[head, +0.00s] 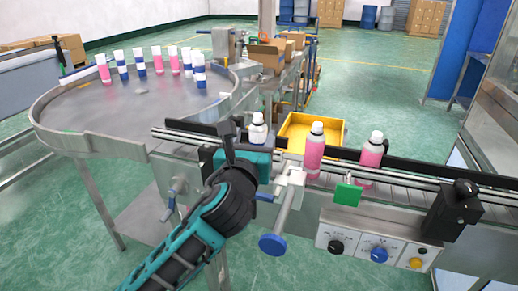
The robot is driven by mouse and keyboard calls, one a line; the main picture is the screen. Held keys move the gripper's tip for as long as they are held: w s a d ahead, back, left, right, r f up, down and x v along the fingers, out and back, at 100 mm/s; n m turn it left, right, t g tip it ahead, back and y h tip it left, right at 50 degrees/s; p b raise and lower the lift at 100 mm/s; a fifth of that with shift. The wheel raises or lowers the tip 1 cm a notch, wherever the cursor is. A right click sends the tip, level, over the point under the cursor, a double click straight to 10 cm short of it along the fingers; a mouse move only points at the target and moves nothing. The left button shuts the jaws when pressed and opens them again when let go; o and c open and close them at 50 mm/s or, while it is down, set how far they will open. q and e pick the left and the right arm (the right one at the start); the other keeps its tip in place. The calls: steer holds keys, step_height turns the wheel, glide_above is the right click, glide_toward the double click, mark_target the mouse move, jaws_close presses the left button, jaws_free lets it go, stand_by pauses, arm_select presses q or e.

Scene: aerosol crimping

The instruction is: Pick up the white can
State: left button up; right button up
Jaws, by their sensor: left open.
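The white can (258,132) stands upright on the conveyor (410,182), near the conveyor's left end. My left gripper (247,138) is open at the can, with a dark finger just left of it. The gripper hides the can's lower part, and I cannot tell whether the fingers touch it. My right gripper is not in view.
Two pink cans with white caps (314,150) (372,157) stand further right on the conveyor. A yellow bin (335,133) sits behind it. A round steel table (130,105) with several pink and blue cans is at left. A control box (372,240) hangs in front.

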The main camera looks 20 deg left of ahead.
mark_target(257, 122)
arm_select(q)
steer(key=w, duration=0.5)
steer(key=shift+a, duration=0.3)
steer(key=w, duration=0.1)
steer(key=w+a, duration=0.1)
steer(key=w, duration=0.2)
steer(key=shift+w+a+f, duration=0.15)
steer(key=shift+f, duration=0.15)
steer(key=shift+w+b, duration=0.3)
steer(key=shift+w, duration=0.25)
jaws_close()
